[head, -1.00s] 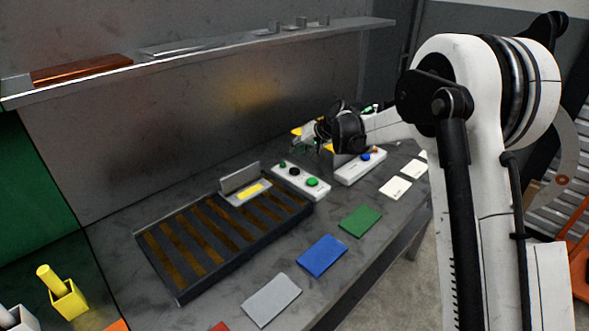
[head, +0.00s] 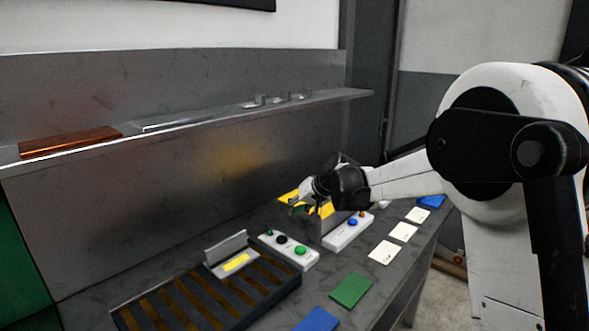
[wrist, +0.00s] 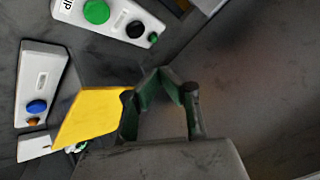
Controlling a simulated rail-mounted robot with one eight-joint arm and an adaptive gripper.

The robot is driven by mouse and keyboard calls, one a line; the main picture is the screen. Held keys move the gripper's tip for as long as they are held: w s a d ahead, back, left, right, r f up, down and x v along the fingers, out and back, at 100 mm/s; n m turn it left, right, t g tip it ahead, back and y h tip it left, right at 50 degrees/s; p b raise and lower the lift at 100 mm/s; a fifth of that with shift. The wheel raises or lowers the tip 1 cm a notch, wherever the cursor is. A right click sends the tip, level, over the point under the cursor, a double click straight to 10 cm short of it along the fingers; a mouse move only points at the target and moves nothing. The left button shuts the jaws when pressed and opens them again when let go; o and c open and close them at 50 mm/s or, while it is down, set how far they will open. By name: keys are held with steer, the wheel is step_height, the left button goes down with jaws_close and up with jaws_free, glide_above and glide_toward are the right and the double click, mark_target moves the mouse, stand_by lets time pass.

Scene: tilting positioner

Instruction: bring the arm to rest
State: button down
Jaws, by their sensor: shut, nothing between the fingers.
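My gripper (head: 299,204) is over the far part of the grey bench, close to the back panel, in the head view. In the wrist view its dark green fingers (wrist: 158,74) meet at the tips, shut and empty. A yellow plate (wrist: 92,115) lies beside the left finger in the wrist view; I cannot tell whether they touch. In the head view yellow parts (head: 327,210) show around the gripper, partly hidden by it. My arm reaches in from the right, with its forearm low over the bench.
A white button box with green and black buttons (head: 288,250) and another with a blue button (head: 348,233) stand near the gripper. A slatted dark tray (head: 205,300), coloured mats (head: 351,290) and white cards (head: 403,231) lie on the bench. A shelf (head: 205,121) runs along the back panel.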

steer(key=s+d+r+h, duration=0.1)
steer(key=s+d+r, duration=0.25)
steer(key=s, duration=0.45)
steer(key=s+d+r+m+h, duration=0.1)
steer(key=s+d+r, duration=0.2)
steer(key=s+d, duration=0.3)
steer(key=s+d+r+h, duration=0.1)
steer(key=s+d+r, duration=0.2)
steer(key=s, duration=0.6)
steer(key=s+d+f+h, duration=0.1)
steer(key=s+d+f, duration=0.2)
steer(key=s, duration=0.7)
steer(key=s+d+f+t+h, duration=0.1)
steer(key=s+d, duration=0.4)
steer(key=s, duration=0.6)
step_height(320, 180, down, 2)
steer(key=shift+s+f+m+h, duration=0.2)
steer(key=shift+s+m+h, duration=0.1)
steer(key=shift+h, duration=0.4)
